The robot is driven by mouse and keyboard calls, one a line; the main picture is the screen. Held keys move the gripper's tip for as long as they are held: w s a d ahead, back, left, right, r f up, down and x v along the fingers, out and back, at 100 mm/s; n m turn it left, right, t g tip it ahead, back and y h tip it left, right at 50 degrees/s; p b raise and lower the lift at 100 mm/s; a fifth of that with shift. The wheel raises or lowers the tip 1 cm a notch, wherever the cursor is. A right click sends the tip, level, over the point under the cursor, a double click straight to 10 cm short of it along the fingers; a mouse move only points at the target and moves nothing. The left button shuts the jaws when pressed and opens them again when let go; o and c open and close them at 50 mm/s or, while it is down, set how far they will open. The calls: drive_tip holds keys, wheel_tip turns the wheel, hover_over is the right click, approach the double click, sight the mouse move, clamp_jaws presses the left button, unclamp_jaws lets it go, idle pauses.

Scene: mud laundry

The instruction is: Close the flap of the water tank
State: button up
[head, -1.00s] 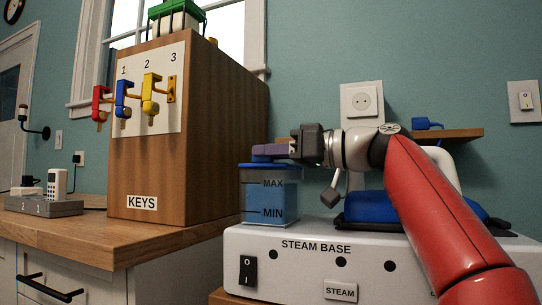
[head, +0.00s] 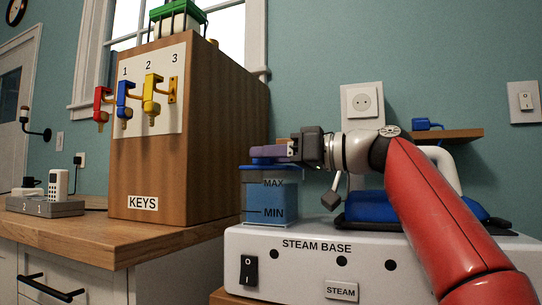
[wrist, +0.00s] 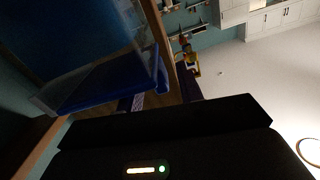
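The water tank (head: 285,200) is a clear box of blue water marked MAX and MIN, on the left end of the steam base (head: 320,255). Its blue flap (head: 255,168) lies low and about level across the top in the head view; whether it is fully seated is hidden by my fingers. My gripper (head: 262,153) is right above the flap, pointing left, very near or touching it. In the wrist view the tank's blue body (wrist: 80,35) and a blue panel (wrist: 100,90) are at the upper left. My fingers (wrist: 163,95) look apart there, with a blue part showing near them.
A wooden key cabinet (head: 230,130) with red, blue and yellow keys stands left of the tank. A blue iron (head: 370,209) sits on the base to the right, below my arm. A grey lever with a knob (head: 331,200) is between them.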

drive_tip(key=shift+d, duration=0.1)
drive_tip(key=b+v, duration=0.1)
drive_tip(key=v, duration=0.6)
drive_tip(key=shift+d, duration=0.3)
drive_tip(key=shift+s, duration=0.15)
